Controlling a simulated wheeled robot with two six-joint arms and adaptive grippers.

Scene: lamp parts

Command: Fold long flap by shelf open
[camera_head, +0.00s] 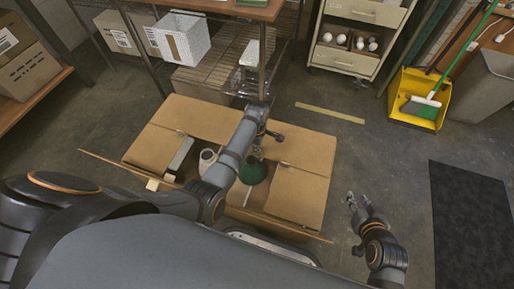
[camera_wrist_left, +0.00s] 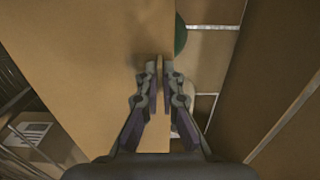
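A cardboard box stands on the floor with its top open in the head view. Its long flap by the shelf (camera_head: 213,115) extends outward toward the shelf. My left gripper (camera_head: 257,153) is over the box near that flap's inner edge. In the left wrist view its fingers (camera_wrist_left: 160,65) are close together, with cardboard beyond them and only a narrow gap. No flap shows clearly pinched there. A green lampshade (camera_head: 252,172) and a white roll-like part (camera_head: 207,160) are inside the box. My right gripper (camera_head: 357,199) is apart, right of the box, its fingers spread.
A wire shelf (camera_head: 226,55) with a white basket (camera_head: 182,38) stands just behind the box. A drawer cabinet (camera_head: 345,60) and a yellow dustpan (camera_head: 412,92) are at the upper right. A dark mat (camera_head: 472,215) lies on the right.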

